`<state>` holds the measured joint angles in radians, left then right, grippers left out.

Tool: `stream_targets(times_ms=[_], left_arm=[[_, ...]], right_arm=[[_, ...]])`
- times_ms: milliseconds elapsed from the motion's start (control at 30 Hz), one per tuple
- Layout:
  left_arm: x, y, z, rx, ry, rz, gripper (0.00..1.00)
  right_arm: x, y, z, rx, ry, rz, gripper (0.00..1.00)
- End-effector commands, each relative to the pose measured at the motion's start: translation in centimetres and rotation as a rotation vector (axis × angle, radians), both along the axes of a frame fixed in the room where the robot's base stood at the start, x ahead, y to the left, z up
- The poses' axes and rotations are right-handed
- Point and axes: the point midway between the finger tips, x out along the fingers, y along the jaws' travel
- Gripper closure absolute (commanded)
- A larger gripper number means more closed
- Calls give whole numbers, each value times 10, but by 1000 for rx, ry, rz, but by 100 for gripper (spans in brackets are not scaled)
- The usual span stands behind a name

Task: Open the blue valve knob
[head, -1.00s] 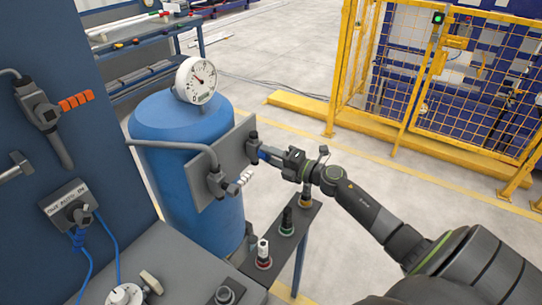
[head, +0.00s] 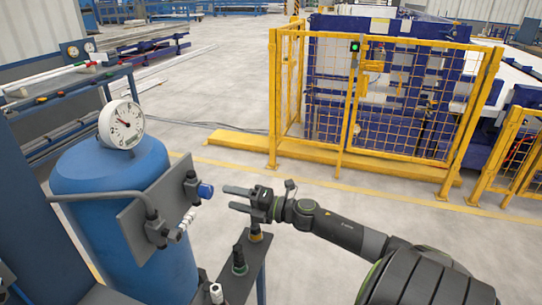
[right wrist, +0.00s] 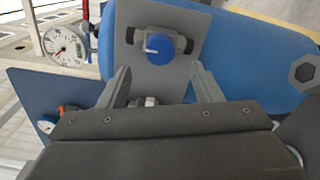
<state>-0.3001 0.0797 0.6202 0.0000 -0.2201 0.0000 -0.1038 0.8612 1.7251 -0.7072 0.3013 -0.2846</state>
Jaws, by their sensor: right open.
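The blue valve knob (head: 205,190) sits on a dark valve body on the grey plate (head: 150,215) in front of the blue tank. My right gripper (head: 232,198) is open and empty, a little to the right of the knob and apart from it. In the right wrist view the blue knob (right wrist: 159,48) shows a light mark on its face, and it lies beyond the open fingertips (right wrist: 155,80), roughly between them. My left gripper is not in view.
The blue tank (head: 110,185) carries a white pressure gauge (head: 121,124). A second valve with a white handle (head: 185,224) sits on the same plate.

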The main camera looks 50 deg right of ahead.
Motion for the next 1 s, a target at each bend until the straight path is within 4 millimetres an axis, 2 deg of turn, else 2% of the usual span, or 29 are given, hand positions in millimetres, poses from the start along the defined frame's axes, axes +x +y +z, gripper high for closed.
stream_targets(times_ms=[200,633,700,1000], left_arm=[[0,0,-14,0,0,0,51],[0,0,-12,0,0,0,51],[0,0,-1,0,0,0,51],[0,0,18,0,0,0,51]], right_arm=[[-19,-7,-3,-2,7,1,41],[-44,-18,-1,-1,7,0,41],[-53,-21,2,0,10,2,41],[-86,-35,1,0,9,1,41]])
